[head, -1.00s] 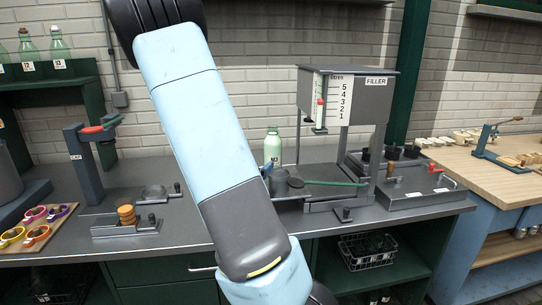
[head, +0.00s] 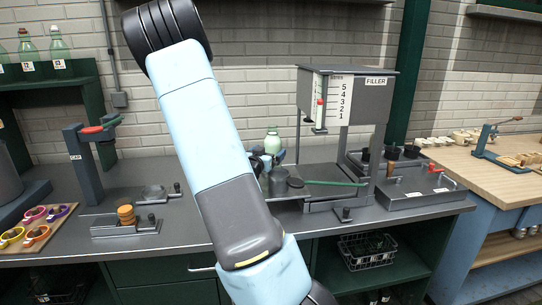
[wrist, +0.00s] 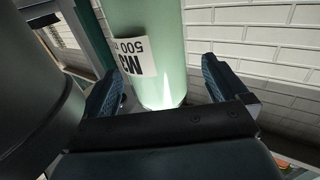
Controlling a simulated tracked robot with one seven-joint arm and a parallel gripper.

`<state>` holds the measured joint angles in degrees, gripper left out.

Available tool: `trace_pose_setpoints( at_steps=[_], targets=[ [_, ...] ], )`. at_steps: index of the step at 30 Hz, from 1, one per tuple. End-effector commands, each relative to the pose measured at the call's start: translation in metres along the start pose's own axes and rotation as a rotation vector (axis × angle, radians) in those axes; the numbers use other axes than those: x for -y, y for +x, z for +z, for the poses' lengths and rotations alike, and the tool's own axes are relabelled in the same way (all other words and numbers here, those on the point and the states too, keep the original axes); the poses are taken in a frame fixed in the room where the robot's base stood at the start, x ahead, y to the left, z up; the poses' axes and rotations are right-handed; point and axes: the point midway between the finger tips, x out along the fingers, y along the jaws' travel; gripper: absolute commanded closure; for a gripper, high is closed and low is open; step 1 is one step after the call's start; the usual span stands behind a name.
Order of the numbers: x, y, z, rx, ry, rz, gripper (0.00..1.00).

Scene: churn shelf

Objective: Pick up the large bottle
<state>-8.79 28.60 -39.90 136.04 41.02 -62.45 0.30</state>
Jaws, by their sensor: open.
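The large bottle (head: 273,143) is pale green and stands upright on the metal counter, left of the filler. In the wrist view the same bottle (wrist: 150,30) fills the middle, with a white label reading "M3 500" on its left side. My gripper (wrist: 164,84) is open, with one dark finger on each side of the bottle and a visible gap at the right. Whether the left finger touches it I cannot tell. In the head view, my arm and the dark gripper (head: 258,156) hide part of the bottle's lower body.
A dark grey cylinder (head: 278,182) stands close in front of the bottle; a large dark cylinder (wrist: 35,90) is close at left in the wrist view. The filler stand (head: 352,100) rises to the right.

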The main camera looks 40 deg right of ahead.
Motion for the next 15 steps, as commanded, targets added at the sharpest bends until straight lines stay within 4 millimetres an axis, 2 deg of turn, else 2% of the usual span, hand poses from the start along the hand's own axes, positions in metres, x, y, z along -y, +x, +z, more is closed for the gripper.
trace_pose_setpoints(
  at_steps=[3,6,13,15],
  targets=[
    [-0.002,0.018,-0.001,-0.002,-0.001,0.002,0.00],
    [-0.002,0.028,-0.001,-0.002,-0.001,0.002,0.00],
    [-0.001,0.031,-0.001,-0.001,0.000,0.000,0.00],
    [-0.001,0.030,-0.001,-0.001,0.000,0.000,0.05]
  ],
)
